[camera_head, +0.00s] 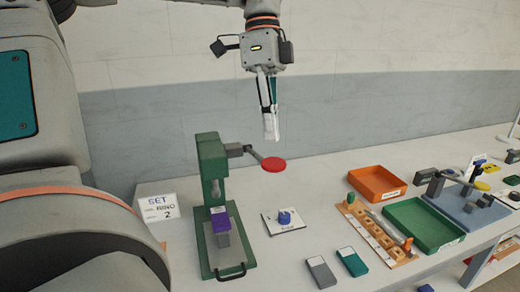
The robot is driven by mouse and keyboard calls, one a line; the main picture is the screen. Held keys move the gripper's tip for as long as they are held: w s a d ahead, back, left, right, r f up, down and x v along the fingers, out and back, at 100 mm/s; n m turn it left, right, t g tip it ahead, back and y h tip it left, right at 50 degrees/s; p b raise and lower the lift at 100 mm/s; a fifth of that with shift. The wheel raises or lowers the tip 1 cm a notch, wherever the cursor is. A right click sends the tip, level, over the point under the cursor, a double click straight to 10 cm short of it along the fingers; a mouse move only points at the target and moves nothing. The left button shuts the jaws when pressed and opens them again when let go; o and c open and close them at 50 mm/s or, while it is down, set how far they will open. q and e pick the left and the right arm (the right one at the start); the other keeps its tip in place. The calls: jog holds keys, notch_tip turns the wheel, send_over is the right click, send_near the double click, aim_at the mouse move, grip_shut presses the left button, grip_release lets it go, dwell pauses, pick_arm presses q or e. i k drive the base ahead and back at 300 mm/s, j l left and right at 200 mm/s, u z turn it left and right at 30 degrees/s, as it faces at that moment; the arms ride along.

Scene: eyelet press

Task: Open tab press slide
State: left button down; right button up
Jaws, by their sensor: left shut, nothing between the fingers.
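The green press (211,165) stands upright on the table at the lower left of the middle. Its lever arm reaches right and ends in a red round knob (273,164). A slide (221,230) with a purple top and grey block sits in the green base, and a black handle (231,272) sticks out at its front. My left gripper (270,136) hangs pointing down above and behind the red knob, apart from the press. Its fingers are shut together with nothing between them. My right gripper is not in view.
A white card with a blue piece (285,218) lies right of the press. An orange tray (377,184), a green tray (423,226) and a wooden rack (377,232) stand further right. A sign (160,210) stands left of the press.

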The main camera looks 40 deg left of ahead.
aim_at(225, 250)
jog(key=k+l, duration=0.55)
jog(key=l, duration=0.2)
jog(key=k+l, duration=0.6)
jog(key=l, duration=0.1)
